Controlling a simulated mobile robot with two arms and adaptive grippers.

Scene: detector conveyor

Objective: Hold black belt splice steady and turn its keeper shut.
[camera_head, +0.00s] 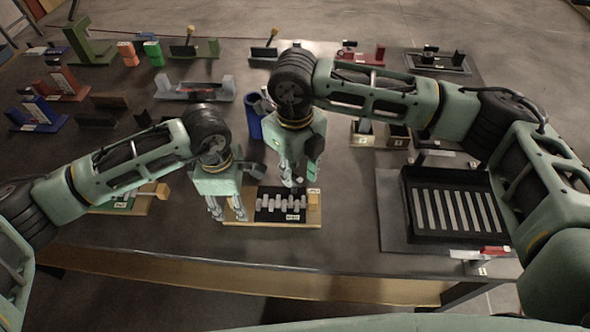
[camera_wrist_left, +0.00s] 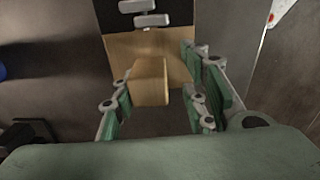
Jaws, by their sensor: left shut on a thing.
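The black belt splice (camera_head: 268,215) is a black plate with a row of pale interlocking pieces, on a light wooden board near the table's front edge. A small label shows on its front, and a tan block (camera_head: 313,196) stands at its right end. My left gripper (camera_head: 229,211) is at the board's left end.
A green splice board (camera_head: 123,203) lies to the left, partly behind my left arm. A black tray with pale slats (camera_head: 408,205) lies to the right. A blue cup (camera_head: 254,128) and several fixtures stand behind. Bare table lies in front.

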